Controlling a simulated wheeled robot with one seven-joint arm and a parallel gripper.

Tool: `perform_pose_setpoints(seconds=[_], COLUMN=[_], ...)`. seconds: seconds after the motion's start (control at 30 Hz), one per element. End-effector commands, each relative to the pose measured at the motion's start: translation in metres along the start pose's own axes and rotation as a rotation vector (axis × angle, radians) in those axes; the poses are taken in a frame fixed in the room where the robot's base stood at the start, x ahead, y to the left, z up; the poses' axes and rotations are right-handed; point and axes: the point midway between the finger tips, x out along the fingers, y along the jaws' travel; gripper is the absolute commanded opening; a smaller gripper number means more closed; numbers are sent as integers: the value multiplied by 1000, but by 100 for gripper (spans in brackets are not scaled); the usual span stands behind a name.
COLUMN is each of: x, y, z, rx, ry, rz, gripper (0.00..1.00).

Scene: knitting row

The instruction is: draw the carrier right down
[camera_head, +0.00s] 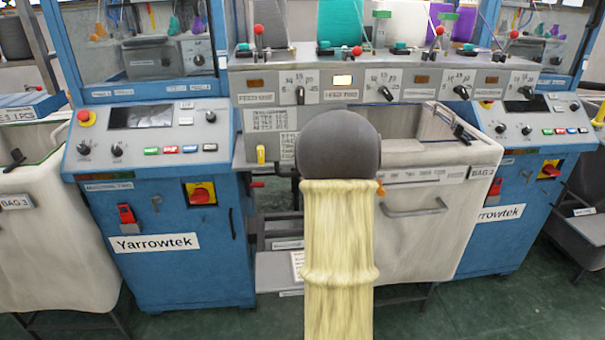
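No part in view is clearly labelled as the carrier. Several red-knobbed levers stand along the top of the grey feed rail (430,90): a left one (259,31), a lower middle one (357,50) and a right one (439,31). Teal pieces (400,47) sit near their feet. My arm (339,250), in a pale yellow sleeve with a dark grey rounded end, rises in the middle of the picture. It hides part of the machine front below the rail. My gripper does not show, so its state and anything in it are hidden.
A blue Yarrowtek cabinet (190,250) with a control panel (150,131) stands left, another cabinet (510,235) right. A pale bag bin (430,230) with a handle is right of my arm. A small yellow handle (261,154) is left of it. Green floor (450,310) shows in front.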

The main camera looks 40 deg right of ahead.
Motion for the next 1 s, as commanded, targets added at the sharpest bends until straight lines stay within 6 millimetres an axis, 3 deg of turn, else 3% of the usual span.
perform_pose_setpoints(seconds=[0.03, 0.23, 0.87, 0.9, 1.0], x=[2, 6, 8, 8, 8], y=[-24, -46, -56, -56, -55], z=[1, 3, 4, 3, 3], rx=[4, 4, 4, 4, 3], ry=[-1, -1, -1, 0, 0], rz=[-17, -16, -20, -19, -16], gripper=[0, 0, 0, 22, 36])
